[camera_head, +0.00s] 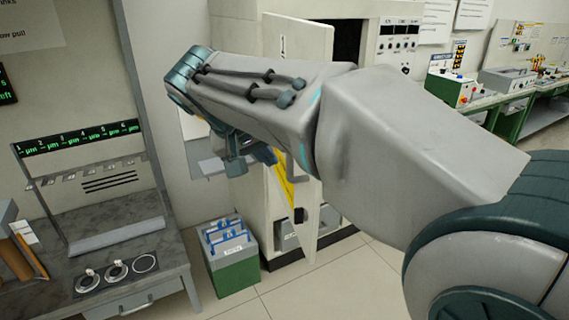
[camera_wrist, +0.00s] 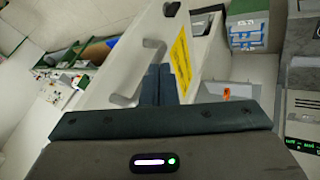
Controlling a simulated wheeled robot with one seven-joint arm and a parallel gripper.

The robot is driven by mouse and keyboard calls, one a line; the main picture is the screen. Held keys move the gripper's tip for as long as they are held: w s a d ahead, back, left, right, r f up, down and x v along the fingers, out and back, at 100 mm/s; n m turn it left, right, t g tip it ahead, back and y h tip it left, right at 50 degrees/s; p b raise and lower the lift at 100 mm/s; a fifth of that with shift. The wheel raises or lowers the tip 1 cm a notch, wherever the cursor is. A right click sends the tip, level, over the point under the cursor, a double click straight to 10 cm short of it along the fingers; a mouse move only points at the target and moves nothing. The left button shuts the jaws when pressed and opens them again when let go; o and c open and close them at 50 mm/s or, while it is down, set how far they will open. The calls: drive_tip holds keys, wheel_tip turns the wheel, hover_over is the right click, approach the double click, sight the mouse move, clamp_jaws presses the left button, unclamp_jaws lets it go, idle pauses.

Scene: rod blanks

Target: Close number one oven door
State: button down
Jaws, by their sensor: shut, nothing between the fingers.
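The oven door (camera_head: 298,45) is a tall pale panel standing open in the head view, swung out from the beige oven (camera_head: 235,40). A dark cavity (camera_head: 346,42) shows beside it. My arm hides the door's middle; its lower part shows below with a yellow label. In the wrist view the door (camera_wrist: 128,72) slants across the picture, with a grey bar handle (camera_wrist: 146,70) and the yellow label (camera_wrist: 180,58). My gripper (camera_wrist: 162,70) is shut and empty, its fingertips over the door between handle and label. Whether they touch it I cannot tell.
A green bin (camera_head: 235,270) with blue-edged folders stands on the floor left of the door. A grey bench (camera_head: 130,245) with a gauge rack is at left. Green-framed benches (camera_head: 505,105) line the back right. Some tiled floor is clear in front.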

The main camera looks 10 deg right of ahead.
drive_tip(key=w+d+f+p, duration=0.1)
drive_tip(key=w+d+f, duration=0.3)
drive_tip(key=d+f, duration=0.3)
drive_tip(key=shift+w+d+f, duration=0.15)
drive_tip(key=shift+d+f, duration=0.2)
drive_tip(key=shift+d, duration=0.35)
